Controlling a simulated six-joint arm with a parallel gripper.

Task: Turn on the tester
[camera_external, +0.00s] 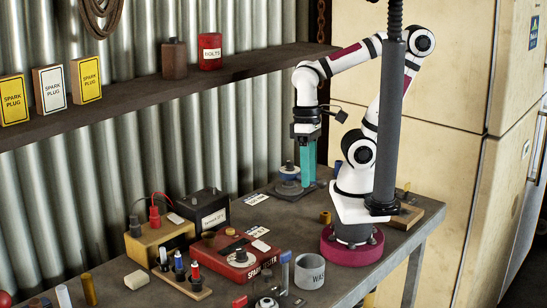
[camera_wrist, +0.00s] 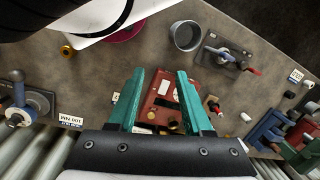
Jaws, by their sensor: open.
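The tester is a red box (camera_external: 262,264) with "SPARK TESTER" lettering, lying on the bench left of centre in the external view. Dark and pale fittings sit on its top; its switch is too small to make out. In the wrist view the tester (camera_wrist: 158,103) shows between and beyond my fingers, partly hidden by them. My gripper (camera_external: 308,175) has teal fingers pointing down, near a round device on a dark plate at the back of the bench, right of and behind the tester. In the wrist view my gripper (camera_wrist: 160,73) is open and empty, apart from the tester.
A grey cup (camera_external: 309,272) stands right of the tester. A black battery (camera_external: 204,211), a yellow box (camera_external: 153,246) and a wooden rack (camera_external: 172,281) of coloured tools crowd its left. The round device (camera_external: 289,174) is near my fingers. A shelf (camera_external: 130,103) runs above.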

